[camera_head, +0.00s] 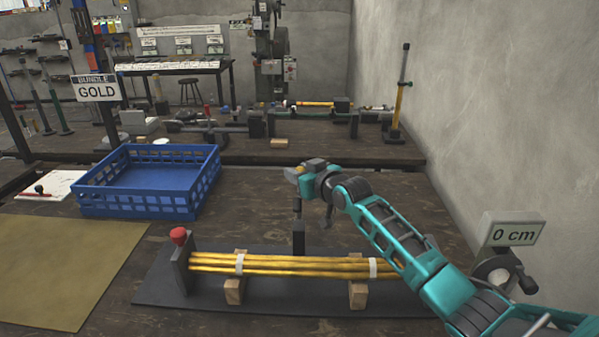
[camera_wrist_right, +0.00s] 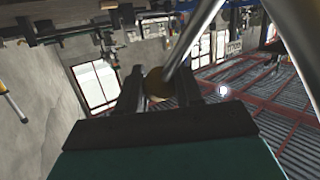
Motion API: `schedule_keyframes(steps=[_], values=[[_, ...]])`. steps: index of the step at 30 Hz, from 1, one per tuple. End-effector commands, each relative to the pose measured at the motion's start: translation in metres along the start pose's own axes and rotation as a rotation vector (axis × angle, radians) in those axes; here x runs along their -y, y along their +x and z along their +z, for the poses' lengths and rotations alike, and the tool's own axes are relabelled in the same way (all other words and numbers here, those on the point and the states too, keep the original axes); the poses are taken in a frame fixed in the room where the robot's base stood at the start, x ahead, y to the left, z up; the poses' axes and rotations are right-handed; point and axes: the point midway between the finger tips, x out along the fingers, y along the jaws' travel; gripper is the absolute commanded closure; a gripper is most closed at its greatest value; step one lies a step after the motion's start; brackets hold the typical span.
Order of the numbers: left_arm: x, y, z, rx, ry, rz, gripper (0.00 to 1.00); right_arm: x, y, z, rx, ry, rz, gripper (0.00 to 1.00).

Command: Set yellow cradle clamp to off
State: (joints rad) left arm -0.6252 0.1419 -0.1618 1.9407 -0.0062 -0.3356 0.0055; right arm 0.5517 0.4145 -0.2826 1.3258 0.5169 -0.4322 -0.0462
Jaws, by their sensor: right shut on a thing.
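A bundle of yellow rods (camera_head: 290,265) with white bands lies across two wooden blocks on a dark base plate. A dark upright post (camera_head: 298,240) stands just behind the middle of the bundle. My right gripper (camera_head: 291,173) is above this post, at the end of the teal arm. In the right wrist view its fingers (camera_wrist_right: 160,88) are shut on a round yellow-brown knob (camera_wrist_right: 157,83). A metal rod (camera_wrist_right: 190,45) runs from there to the upper right. The hand hides how the knob joins the post. My left gripper is out of view.
A red knob (camera_head: 178,236) tops the end plate at the bundle's left. A blue crate (camera_head: 150,207) stands behind left, by the "GOLD" sign (camera_head: 97,88). A "0 cm" display (camera_head: 513,232) stands at right. A yellow post (camera_head: 400,95) stands on the back bench.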

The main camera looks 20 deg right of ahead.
Motion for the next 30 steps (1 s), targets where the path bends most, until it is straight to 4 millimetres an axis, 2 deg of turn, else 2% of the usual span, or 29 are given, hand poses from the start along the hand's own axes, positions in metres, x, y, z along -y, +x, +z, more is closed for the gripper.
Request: schedule_keyframes(steps=[6, 21, 22, 29, 30], values=[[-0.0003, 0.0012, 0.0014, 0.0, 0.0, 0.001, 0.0, -0.0042, 0.0027, 0.007, 0.005, -0.004, 0.006, 1.0], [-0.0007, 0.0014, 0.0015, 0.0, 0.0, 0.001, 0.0, -0.0047, 0.0032, 0.0101, 0.009, -0.004, 0.006, 1.0], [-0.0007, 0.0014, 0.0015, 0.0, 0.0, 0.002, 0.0, -0.0047, 0.0032, 0.0102, 0.009, -0.004, 0.006, 0.65], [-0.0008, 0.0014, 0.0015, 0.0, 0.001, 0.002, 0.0, -0.0034, 0.0033, 0.0093, 0.008, -0.002, 0.004, 0.43], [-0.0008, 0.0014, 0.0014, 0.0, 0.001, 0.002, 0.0, -0.0031, 0.0033, 0.0089, 0.007, -0.002, 0.003, 0.43]])
